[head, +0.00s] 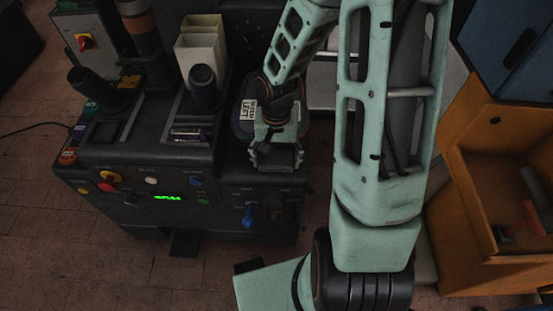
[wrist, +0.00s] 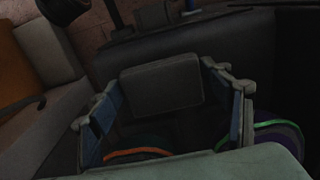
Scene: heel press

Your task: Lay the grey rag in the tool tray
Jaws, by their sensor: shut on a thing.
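My gripper (head: 277,157) is low over the right part of the black press, with its fingers pointing toward the press front. In the wrist view my gripper (wrist: 163,92) has its fingers wide apart, on both sides of a dark grey block-like thing (wrist: 160,85). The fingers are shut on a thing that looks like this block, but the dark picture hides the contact. I cannot tell whether it is the grey rag; no other grey cloth is plain to see. An open orange wooden compartment (head: 475,190) holds tools at the right; I cannot tell whether it is the tool tray.
The black press (head: 150,150) carries buttons, a blue lever (head: 249,214) and dark upright posts. Pale bins (head: 202,45) stand at its back. A labelled dark round-edged part (head: 243,112) lies beside my wrist. A red-ended tool (head: 508,237) lies in the orange compartment.

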